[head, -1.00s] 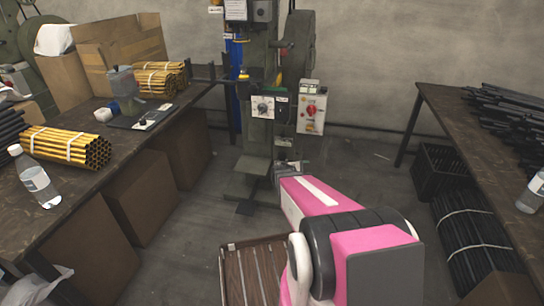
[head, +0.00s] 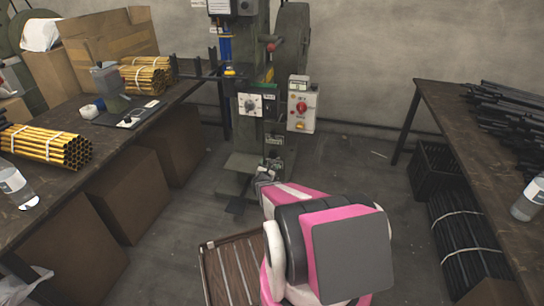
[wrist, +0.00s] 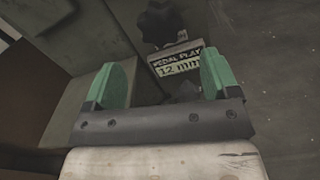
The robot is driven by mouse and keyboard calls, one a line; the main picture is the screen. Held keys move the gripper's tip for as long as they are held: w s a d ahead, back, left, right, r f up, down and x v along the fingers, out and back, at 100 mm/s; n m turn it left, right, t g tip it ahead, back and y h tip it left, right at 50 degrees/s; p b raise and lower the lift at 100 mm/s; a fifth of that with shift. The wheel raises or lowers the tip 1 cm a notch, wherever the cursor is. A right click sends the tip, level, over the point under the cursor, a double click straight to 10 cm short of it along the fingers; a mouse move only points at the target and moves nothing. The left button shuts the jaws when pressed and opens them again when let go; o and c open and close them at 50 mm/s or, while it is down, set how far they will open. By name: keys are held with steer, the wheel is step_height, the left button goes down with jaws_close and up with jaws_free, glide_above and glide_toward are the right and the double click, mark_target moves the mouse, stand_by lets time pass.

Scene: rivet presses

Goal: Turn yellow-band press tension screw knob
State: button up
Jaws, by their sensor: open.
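The green-grey rivet press (head: 255,60) stands against the back wall in the head view. A small yellow part (head: 231,73) shows on its left side, and a panel with a round dial (head: 250,105) sits on its front. In the wrist view a black lobed knob (wrist: 162,22) is ahead of my gripper, above a tag (wrist: 178,62) reading "PEDAL PLAY 12 mm". My gripper (wrist: 163,78) is open, with green fingers apart and nothing between them. The knob lies beyond the fingertips, apart from them. In the head view my arm largely hides the gripper, low before the press.
A control box (head: 302,105) with a red knob is right of the press. The left bench (head: 70,190) holds yellow tube bundles and a bottle. The right bench (head: 455,130) holds dark rods, with a black crate (head: 430,170) below. A slatted wooden tray (head: 232,265) is near my arm.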

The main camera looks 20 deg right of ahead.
mark_target(273, 156)
steer(key=x, duration=0.9)
steer(key=shift+d, duration=0.15)
steer(key=c, duration=0.9)
